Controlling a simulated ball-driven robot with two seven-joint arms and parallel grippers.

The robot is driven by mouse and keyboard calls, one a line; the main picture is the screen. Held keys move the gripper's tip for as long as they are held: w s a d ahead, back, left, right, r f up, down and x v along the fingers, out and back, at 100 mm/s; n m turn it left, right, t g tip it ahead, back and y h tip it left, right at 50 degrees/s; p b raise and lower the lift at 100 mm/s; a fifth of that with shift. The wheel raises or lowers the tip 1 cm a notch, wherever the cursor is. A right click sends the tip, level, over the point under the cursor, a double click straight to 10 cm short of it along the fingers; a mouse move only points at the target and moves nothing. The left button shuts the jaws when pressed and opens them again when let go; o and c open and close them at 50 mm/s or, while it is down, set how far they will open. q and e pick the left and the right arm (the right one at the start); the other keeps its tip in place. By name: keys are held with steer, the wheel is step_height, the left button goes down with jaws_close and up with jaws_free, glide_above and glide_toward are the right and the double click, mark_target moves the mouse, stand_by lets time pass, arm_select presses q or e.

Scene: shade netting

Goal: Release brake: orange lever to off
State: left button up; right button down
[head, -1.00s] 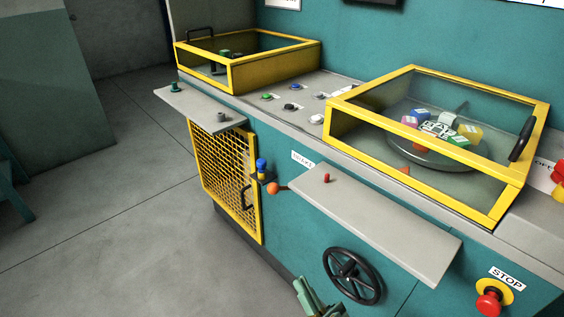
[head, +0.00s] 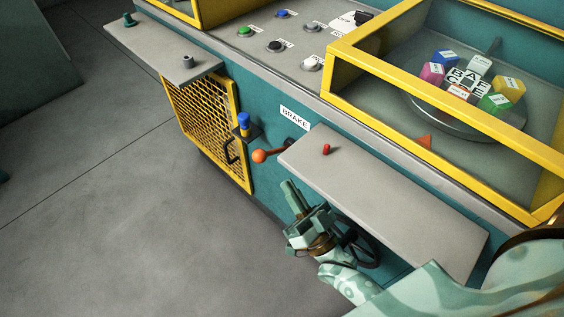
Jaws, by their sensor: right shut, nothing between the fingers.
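The orange lever (head: 260,156) shows as an orange ball on a short dark arm, on the teal machine front below the BRAKE label (head: 294,118). The ball points left, toward the yellow mesh gate. No "off" mark is readable near it. My right gripper (head: 291,197) is below and a little right of the ball, in front of the grey shelf's left end. Its fingers point up and are shut with nothing between them. It is apart from the lever. My left gripper is not in view.
A blue-topped pin (head: 244,123) stands just left of the lever, by the yellow mesh gate (head: 205,115). A grey shelf (head: 390,195) with a red peg (head: 326,149) juts out at right. A dark handwheel (head: 362,243) is partly behind my right arm. Floor at left is clear.

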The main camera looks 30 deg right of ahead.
mark_target(273, 153)
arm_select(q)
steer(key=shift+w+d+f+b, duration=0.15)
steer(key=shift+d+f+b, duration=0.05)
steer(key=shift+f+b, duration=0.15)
arm_select(e)
steer(key=x, duration=0.9)
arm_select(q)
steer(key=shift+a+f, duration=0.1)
arm_select(e)
steer(key=shift+a+f, duration=0.1)
steer(key=shift+f, duration=0.1)
